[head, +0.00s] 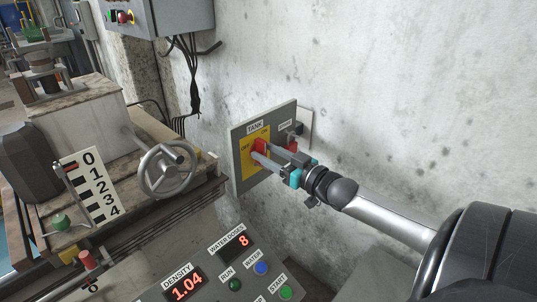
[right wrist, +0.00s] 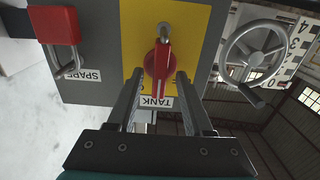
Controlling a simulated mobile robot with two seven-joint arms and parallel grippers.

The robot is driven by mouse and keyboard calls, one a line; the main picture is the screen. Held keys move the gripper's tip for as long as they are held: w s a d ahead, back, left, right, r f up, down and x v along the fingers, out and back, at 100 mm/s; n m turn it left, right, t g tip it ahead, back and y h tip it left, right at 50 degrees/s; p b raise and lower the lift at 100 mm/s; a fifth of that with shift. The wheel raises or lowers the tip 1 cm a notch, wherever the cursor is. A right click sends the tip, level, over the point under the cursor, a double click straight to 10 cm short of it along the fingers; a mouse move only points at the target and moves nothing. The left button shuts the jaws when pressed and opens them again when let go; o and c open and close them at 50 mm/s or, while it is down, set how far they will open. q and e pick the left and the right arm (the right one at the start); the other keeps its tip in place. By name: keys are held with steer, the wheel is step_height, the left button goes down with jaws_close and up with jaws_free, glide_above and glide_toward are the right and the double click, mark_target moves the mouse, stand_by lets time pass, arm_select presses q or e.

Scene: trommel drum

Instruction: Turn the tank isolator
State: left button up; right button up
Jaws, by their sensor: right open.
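The tank isolator is a red rotary handle (head: 260,146) on a yellow plate, on a grey wall panel (head: 237,168) labelled TANK. In the right wrist view the red handle (right wrist: 162,62) stands in line with the gap between my fingers. My right gripper (head: 265,156) is open at the panel, and its two fingers (right wrist: 158,82) lie one on each side of the handle's lower part. I cannot tell whether they touch it. OFF and ON marks show on the yellow plate, partly hard to read. My left gripper is not in view.
Beside the isolator, a red padlock (right wrist: 60,28) hangs at the SPARE label. A grey handwheel (head: 167,170) stands left of the panel. A control desk with DENSITY and WATER DOSES displays (head: 238,242) is below. A grey box (head: 165,15) with cables hangs above.

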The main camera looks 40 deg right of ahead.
jaws_close()
stand_by(0.3)
stand_by(0.3)
steer(key=n+p, duration=0.5)
steer(key=shift+a+r+p, duration=0.1)
steer(key=shift+a+p, duration=0.05)
steer(key=shift+p, duration=0.15)
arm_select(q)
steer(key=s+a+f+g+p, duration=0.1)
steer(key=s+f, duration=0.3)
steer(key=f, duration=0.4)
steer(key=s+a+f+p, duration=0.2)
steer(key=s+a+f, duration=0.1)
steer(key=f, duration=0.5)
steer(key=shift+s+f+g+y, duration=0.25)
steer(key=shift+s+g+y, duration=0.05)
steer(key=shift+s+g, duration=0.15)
arm_select(e)
steer(key=shift+a+f+n, duration=0.1)
steer(key=shift+f+n, duration=0.05)
steer(key=shift+n, duration=2)
steer(key=shift+a+f+n, duration=0.1)
steer(key=shift+f+n, duration=0.1)
steer(key=shift+n, duration=1.9)
steer(key=shift+f+n, duration=0.15)
steer(key=shift+n, duration=2)
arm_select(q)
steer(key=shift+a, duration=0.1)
